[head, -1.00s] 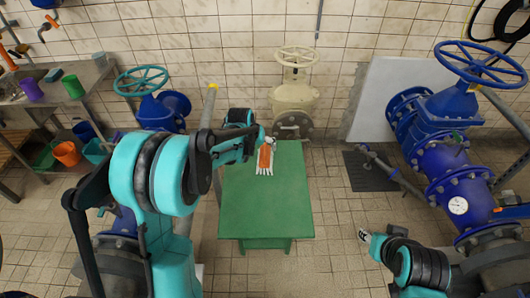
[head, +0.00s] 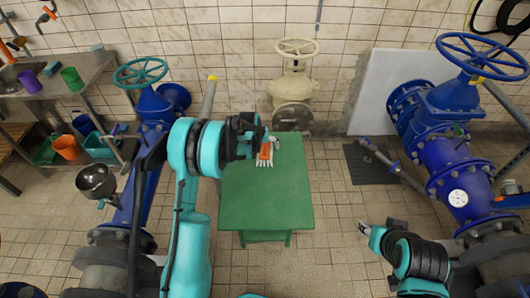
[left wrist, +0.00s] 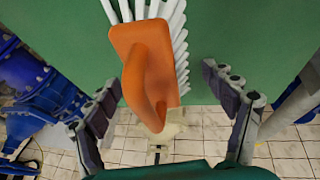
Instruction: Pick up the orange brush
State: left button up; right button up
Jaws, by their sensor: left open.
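The orange brush (head: 265,153) with white bristles lies on the green table (head: 270,205) near its far left edge. In the left wrist view the brush (left wrist: 143,60) shows large, with its looped orange handle toward me and the white bristles beyond and to the right. My left gripper (head: 256,137) is at the far end of the table, close to the brush. In the left wrist view its fingers (left wrist: 170,105) are spread wide, one on each side of the handle, with gaps between. My right gripper (head: 364,228) hangs off to the right of the table, too small to read its fingers.
A cream valve (head: 293,90) stands just behind the table. Blue pipes and valves (head: 445,165) stand on the right, and more blue pipe (head: 150,110) on the left. A metal bench (head: 60,85) with cups is at far left. The near tabletop is clear.

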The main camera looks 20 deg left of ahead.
pick_arm(q)
jog(key=shift+r, duration=0.1)
jog(key=c, duration=1.3)
jog(key=shift+r, duration=0.45)
jog(key=r, duration=0.1)
jog(key=r+p, duration=0.2)
jog(key=r, duration=0.1)
jog(key=shift+d, duration=0.3)
jog(key=d+r+p, duration=0.1)
jog(key=d+r, duration=0.2)
jog(key=d, duration=0.2)
jog(key=s+d+r+p, duration=0.1)
jog(key=d+r, duration=0.2)
jog(key=d, duration=0.3)
